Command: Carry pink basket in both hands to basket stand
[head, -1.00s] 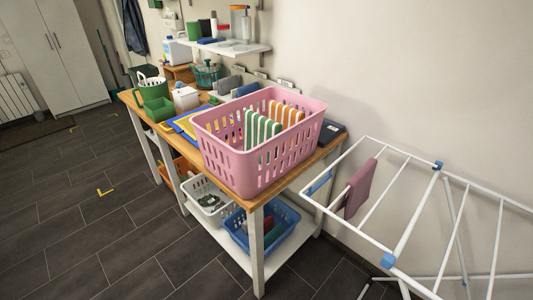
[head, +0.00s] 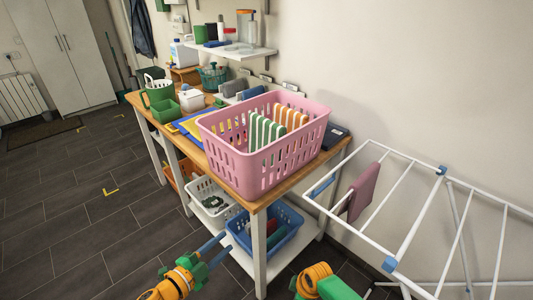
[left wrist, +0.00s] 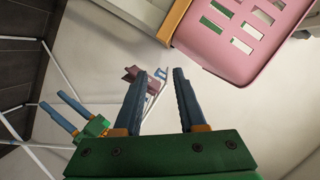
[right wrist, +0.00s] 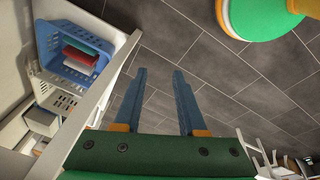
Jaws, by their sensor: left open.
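The pink basket (head: 245,175) stands upright on the near end of the wooden-topped table (head: 150,118), holding green-striped (head: 262,130) and orange-striped (head: 290,117) cloths. Its corner also shows in the left wrist view (left wrist: 222,58). My left gripper (head: 224,247) is open and empty, below and left of the basket, clear of it. My right gripper (right wrist: 162,72) is open and empty, with bare floor between its fingers; its blue fingers also show in the left wrist view (left wrist: 62,102). In the head view only part of my right arm shows. I cannot identify the basket stand.
A white drying rack (head: 400,215) with a mauve cloth (head: 365,192) stands to the right of the table. White (head: 210,205) and blue (head: 265,232) baskets sit on the lower shelf. Green containers (head: 160,105) stand farther back on the tabletop. The floor at left is open.

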